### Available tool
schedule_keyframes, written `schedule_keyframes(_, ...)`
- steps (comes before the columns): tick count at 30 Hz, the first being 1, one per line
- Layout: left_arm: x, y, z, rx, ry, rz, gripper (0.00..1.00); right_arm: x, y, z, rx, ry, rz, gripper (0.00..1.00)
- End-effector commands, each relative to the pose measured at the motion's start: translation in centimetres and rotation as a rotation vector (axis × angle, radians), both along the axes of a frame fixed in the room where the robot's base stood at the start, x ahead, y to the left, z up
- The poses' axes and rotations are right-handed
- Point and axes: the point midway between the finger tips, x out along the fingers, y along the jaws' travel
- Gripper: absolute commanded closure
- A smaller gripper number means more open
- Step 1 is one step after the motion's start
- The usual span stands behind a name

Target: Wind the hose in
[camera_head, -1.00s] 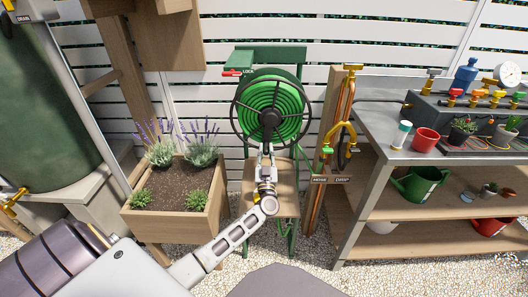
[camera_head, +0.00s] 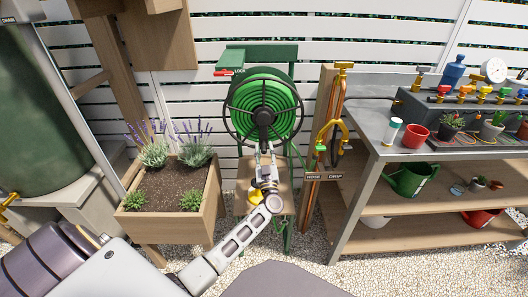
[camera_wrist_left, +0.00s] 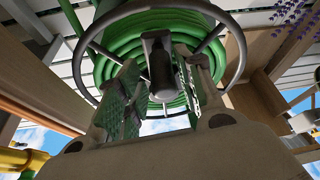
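The hose reel (camera_head: 284,88) stands against the fence, with green hose coiled on its drum and a dark spoked wheel in front. A green frame holds it, with a red lever (camera_head: 222,72) by a LOCK label at the top left. My left gripper (camera_head: 265,149) is just below the wheel's hub. In the left wrist view its two fingers (camera_wrist_left: 160,95) stand apart on either side of a dark handle (camera_wrist_left: 159,62) on the wheel. Gaps show beside the handle, and I cannot tell whether either finger touches it. My right gripper is out of view.
A wooden planter (camera_head: 138,226) with lavender stands left of the reel. A post with a yellow tap (camera_head: 345,68) and HOSE and DRIP labels stands right of it. A metal workbench (camera_head: 372,143) with pots is farther right. Gravel covers the ground.

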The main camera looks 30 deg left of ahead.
Motion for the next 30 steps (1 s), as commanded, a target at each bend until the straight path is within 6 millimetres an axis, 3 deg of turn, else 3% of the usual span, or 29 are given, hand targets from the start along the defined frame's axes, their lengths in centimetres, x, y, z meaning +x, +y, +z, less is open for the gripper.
schedule_keyframes(17, -0.6, -0.3, -0.3, 0.0, 0.0, 0.001, 0.57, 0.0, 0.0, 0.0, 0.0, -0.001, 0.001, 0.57)
schedule_keyframes(30, -4.2, -2.9, -2.1, -0.001, 0.001, 0.002, 0.57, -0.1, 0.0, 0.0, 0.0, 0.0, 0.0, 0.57)
